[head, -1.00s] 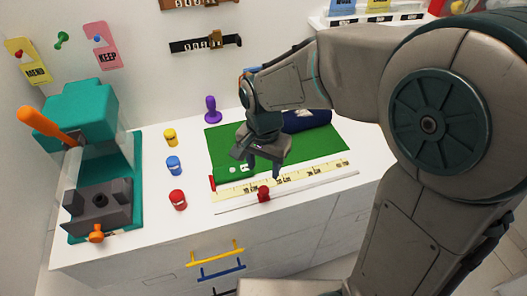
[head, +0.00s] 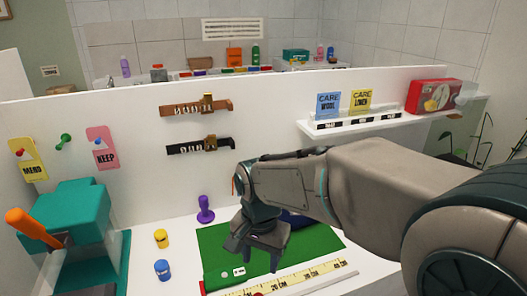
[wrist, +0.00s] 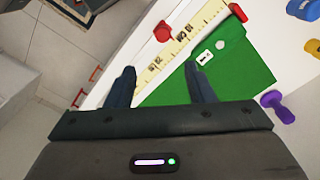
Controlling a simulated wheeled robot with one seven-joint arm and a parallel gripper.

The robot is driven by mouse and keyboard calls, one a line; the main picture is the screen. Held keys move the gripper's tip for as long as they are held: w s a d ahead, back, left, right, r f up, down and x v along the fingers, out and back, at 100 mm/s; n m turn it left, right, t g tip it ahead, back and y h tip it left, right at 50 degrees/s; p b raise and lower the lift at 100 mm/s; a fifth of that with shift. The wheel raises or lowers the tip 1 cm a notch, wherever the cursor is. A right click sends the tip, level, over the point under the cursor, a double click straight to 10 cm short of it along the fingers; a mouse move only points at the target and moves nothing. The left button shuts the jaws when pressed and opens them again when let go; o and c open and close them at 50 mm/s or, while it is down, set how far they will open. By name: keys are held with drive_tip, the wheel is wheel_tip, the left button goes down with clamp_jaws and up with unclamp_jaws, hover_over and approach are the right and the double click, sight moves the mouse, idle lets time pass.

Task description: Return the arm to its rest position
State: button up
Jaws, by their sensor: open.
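My gripper (head: 262,250) hangs at the end of my arm above the green mat (head: 215,243) on the white counter. In the wrist view my gripper (wrist: 160,85) has its two dark fingers spread apart with nothing between them. Below the fingers are the edge of the green mat (wrist: 235,65) and a cream measuring strip (wrist: 182,47). A small white tag (head: 239,271) lies on the mat near its left side. My arm reaches in from the right and hides part of a dark blue object (head: 297,219) at the back of the mat.
A teal press with an orange handle (head: 33,228) stands at the left. A purple knobbed piece (head: 205,210), a yellow jar (head: 161,238) and a blue jar (head: 162,270) stand left of the mat. A wall shelf (head: 355,122) holds cards and a red box (head: 433,96).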

drive_tip(key=s+d+n+t, duration=0.1)
drive_tip(key=s+d, duration=0.3)
drive_tip(key=d, duration=0.4)
drive_tip(key=s+d+r+n+t, duration=0.1)
drive_tip(key=s+d+n+t, duration=0.1)
drive_tip(key=s+d, duration=0.3)
drive_tip(key=d+n, duration=0.1)
drive_tip(key=d, duration=0.2)
drive_tip(key=shift+s+d+r+n, duration=0.15)
drive_tip(key=shift+s+n, duration=0.05)
drive_tip(key=shift+n, duration=0.2)
drive_tip(key=shift+c, duration=0.2)
drive_tip(key=shift+c, duration=1.1)
drive_tip(key=shift+d, duration=0.15)
